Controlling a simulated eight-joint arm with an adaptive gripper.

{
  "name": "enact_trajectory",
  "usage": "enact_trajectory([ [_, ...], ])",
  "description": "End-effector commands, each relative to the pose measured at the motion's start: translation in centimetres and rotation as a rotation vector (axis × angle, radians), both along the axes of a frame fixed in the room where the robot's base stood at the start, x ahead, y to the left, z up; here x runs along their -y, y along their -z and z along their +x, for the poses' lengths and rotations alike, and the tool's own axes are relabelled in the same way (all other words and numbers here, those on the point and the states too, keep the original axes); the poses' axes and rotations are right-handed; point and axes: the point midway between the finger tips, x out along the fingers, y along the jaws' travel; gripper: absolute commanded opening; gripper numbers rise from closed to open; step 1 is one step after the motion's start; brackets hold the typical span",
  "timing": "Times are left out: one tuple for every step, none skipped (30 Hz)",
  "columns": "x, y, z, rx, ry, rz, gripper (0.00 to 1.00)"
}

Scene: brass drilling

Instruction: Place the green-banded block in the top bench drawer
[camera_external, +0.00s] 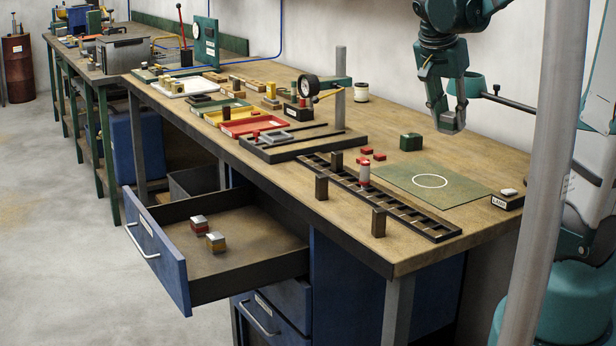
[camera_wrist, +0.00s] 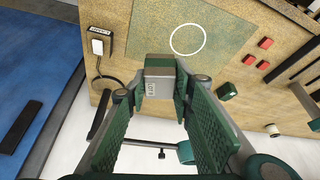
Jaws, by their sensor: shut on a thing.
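My gripper (camera_external: 452,125) hangs above the right part of the bench, over the green mat's far side. In the wrist view my gripper (camera_wrist: 158,98) is shut on the green-banded block (camera_wrist: 160,75), which has a dark green strip, a brownish band and a grey labelled face. In the external view the block can hardly be told from the fingers. The top bench drawer (camera_external: 245,262) is pulled out at the front left, with a blue front. Inside, a grey-and-red block (camera_external: 200,224) and a yellow-banded block (camera_external: 215,242) stand near its front end; its inner side is bare.
The green mat (camera_external: 450,185) bears a white circle. A dark slotted rail (camera_external: 415,214) with upright posts lies between mat and drawer. A dial gauge stand (camera_external: 340,90), trays, a green block (camera_external: 411,141) and small red blocks (camera_external: 367,151) crowd the bench. A metal post (camera_external: 545,180) stands in front.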

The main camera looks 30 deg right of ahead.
Motion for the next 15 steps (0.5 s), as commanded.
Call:
enact_trajectory([
  [-0.7, -0.2, 1.1, 0.001, -0.014, 0.000, 0.00],
  [-1.1, -0.2, 1.7, 0.000, -0.023, 0.000, 0.00],
  [-1.7, -0.4, 2.6, 0.001, -0.033, 0.000, 0.00],
  [-2.2, -0.4, 3.2, 0.000, -0.041, 0.000, 0.00],
  [-2.7, -0.5, 3.9, 0.000, -0.049, 0.000, 0.00],
  [-3.4, -0.6, 4.7, 0.000, -0.060, 0.000, 0.00],
  [-3.9, -0.7, 5.4, 0.000, -0.067, 0.000, 0.00],
  [-4.4, -0.7, 6.0, 0.000, -0.075, 0.000, 0.00],
  [-5.1, -0.8, 6.8, 0.000, -0.086, 0.000, 0.00],
  [-5.7, -0.9, 7.5, 0.000, -0.093, 0.000, 0.00],
  [-6.2, -0.9, 8.1, 0.000, -0.101, 0.000, 0.00],
  [-7.0, -1.0, 8.9, 0.000, -0.113, 0.000, 0.00],
  [-7.6, -1.0, 9.5, 0.000, -0.120, 0.000, 0.00],
  [-8.1, -1.1, 10.1, 0.000, -0.128, 0.000, 0.00],
  [-8.9, -1.1, 10.9, 0.000, -0.139, 0.000, 0.00],
])
